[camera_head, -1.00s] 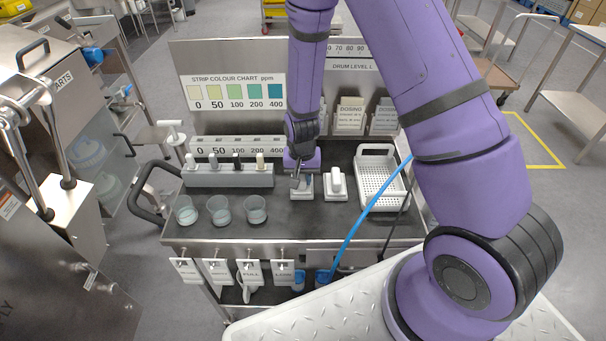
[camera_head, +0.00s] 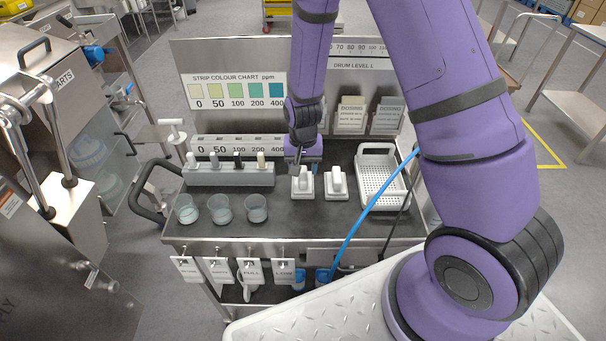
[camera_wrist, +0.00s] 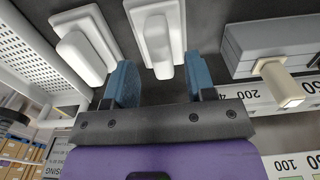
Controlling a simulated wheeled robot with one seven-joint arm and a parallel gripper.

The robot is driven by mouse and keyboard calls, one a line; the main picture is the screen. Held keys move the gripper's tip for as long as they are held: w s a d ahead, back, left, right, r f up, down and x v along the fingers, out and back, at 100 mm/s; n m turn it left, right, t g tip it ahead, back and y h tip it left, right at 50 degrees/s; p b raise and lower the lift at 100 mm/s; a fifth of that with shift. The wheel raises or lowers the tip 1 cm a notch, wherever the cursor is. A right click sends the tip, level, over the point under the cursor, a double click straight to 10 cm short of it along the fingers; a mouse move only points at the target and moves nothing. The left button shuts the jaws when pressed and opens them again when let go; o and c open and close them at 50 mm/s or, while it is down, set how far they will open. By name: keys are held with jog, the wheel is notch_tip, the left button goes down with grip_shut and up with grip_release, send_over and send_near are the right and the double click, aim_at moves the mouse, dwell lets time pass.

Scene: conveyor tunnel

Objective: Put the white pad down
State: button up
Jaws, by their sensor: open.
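Two white pads with raised grips stand side by side on the dark cart top. The left pad (camera_head: 302,186) also shows in the wrist view (camera_wrist: 157,32), flat on the surface. The right pad (camera_head: 336,186) also shows in the wrist view (camera_wrist: 84,45). My gripper (camera_head: 297,168) is just behind the left pad, open and empty. In the wrist view its blue fingers (camera_wrist: 161,84) are apart, with the left pad's grip end ahead of the gap. Nothing is held between the fingers.
A white perforated basket (camera_head: 381,148) stands to the right of the pads. A grey holder (camera_head: 229,176) with several upright sticks is to the left. Several clear cups (camera_head: 220,209) stand front left. A blue hose (camera_head: 362,217) crosses the cart's front right. Bare surface lies in front of the pads.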

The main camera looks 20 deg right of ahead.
notch_tip(320, 180, up, 9)
notch_tip(320, 180, up, 11)
jog(key=n+t, duration=0.1)
send_over(303, 174)
jog(key=s+d, duration=0.2)
jog(key=s, duration=0.1)
jog(key=s+d+r+n+t, duration=0.1)
jog(key=s+d+r+t, duration=0.1)
jog(key=s+r, duration=0.7)
jog(key=s+d+r+n+t, duration=0.2)
jog(key=s+d+r, duration=0.1)
jog(key=s+r, duration=0.7)
jog(key=shift+s+n, duration=0.3)
jog(key=shift+s, duration=0.7)
